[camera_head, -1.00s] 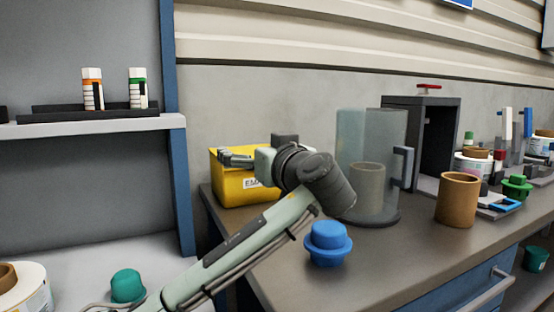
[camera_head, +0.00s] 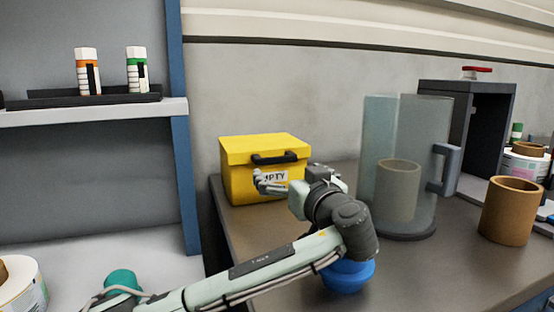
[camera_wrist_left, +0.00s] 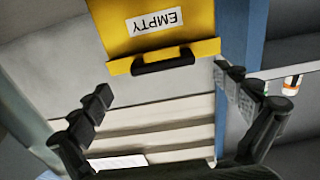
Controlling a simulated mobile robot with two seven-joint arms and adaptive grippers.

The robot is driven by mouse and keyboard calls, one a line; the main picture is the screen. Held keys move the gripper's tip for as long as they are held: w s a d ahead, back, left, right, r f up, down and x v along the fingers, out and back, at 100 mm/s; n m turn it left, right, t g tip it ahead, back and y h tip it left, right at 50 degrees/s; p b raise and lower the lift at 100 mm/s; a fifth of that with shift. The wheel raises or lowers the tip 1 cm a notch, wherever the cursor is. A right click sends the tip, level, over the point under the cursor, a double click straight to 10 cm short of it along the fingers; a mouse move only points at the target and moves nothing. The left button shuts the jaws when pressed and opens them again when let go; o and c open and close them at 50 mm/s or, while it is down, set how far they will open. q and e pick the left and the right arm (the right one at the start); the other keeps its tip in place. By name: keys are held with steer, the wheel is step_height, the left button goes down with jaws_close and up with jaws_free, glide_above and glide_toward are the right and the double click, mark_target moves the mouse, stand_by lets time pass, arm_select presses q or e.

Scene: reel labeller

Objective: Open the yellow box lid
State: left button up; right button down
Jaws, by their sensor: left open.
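The yellow box (camera_head: 243,186) stands on the counter's far left corner, against the wall. Its yellow lid (camera_head: 262,146) is shut, with a black handle (camera_head: 273,158) on the front edge and an "EMPTY" label below, partly hidden by my gripper. My left gripper (camera_head: 262,182) is in front of the box, below the handle, and holds nothing. In the left wrist view the picture is upside down: the box (camera_wrist_left: 185,18) and handle (camera_wrist_left: 163,62) lie ahead, between the open fingers (camera_wrist_left: 162,85), apart from them. My right gripper is not in view.
A clear cylinder (camera_head: 428,130) with a grey handle stands right of my arm. A brown cup (camera_head: 510,212) and a dark open-fronted housing (camera_head: 460,92) are farther right. A blue knobbed object (camera_head: 348,278) is partly behind my forearm. A shelf (camera_head: 90,114) is left.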

mark_target(277, 160)
arm_select(q)
steer(key=x, duration=0.7)
steer(key=shift+r+p, duration=0.3)
steer(key=shift+p, duration=0.1)
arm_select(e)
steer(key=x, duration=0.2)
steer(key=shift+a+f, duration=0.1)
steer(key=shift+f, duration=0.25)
arm_select(q)
steer(key=c, duration=1.6)
steer(key=shift+o, duration=0.2)
steer(key=shift+a, duration=0.1)
